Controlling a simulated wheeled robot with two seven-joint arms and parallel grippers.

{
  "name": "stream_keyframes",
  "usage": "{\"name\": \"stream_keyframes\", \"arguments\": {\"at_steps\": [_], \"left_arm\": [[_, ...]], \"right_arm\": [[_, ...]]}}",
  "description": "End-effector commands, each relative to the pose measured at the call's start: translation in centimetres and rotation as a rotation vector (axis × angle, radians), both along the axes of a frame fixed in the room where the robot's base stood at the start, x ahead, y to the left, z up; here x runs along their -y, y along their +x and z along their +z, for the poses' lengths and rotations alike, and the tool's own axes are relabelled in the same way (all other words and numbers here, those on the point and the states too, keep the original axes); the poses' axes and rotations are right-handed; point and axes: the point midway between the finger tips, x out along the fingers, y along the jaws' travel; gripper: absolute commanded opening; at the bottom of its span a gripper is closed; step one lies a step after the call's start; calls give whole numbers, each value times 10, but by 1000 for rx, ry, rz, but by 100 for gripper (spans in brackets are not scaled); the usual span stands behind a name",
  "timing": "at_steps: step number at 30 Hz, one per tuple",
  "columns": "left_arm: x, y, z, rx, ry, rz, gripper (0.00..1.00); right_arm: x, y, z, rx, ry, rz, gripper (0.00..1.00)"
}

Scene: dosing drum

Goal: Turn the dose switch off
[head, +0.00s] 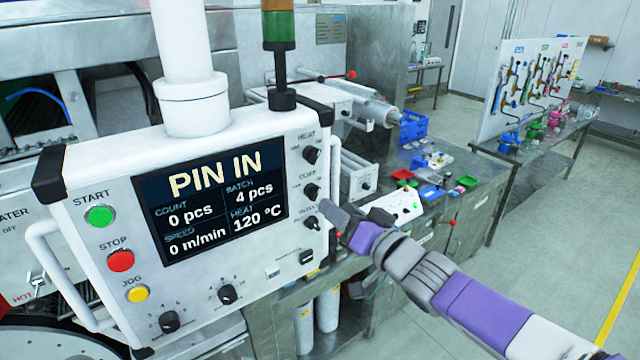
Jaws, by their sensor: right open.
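The white control panel (110,185) fills the left of the head view, and its dark screen (225,205) reads PIN IN. Three black rotary switches stand in a column on its right side. The top one (312,156) is labelled HEAT. The middle one, which seems to be the dose switch (312,191), has a small label that is hard to read. The lowest switch (311,223) is close to my right gripper (326,214). That gripper is open at the panel's right edge, just below and right of the middle switch. I cannot tell whether it touches a switch.
Green START (100,216), red STOP (121,260) and yellow JOG (138,294) buttons are on the panel's left. A white handle (334,190) runs along its right edge, close to my gripper. A steel bench (480,180) with small parts stands behind.

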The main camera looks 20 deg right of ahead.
Motion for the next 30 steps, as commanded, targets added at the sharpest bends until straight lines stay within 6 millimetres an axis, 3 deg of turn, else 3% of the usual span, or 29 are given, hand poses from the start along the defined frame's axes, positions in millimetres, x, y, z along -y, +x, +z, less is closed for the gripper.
{"name": "stream_keyframes", "arguments": {"at_steps": [15,27,30], "left_arm": [[0,0,-3,0,0,0,43],[0,0,-3,0,0,0,43],[0,0,-3,0,0,0,43]], "right_arm": [[-23,62,0,0,0,1,57],[-25,68,0,1,0,0,57],[-25,68,0,1,0,0,42]]}}
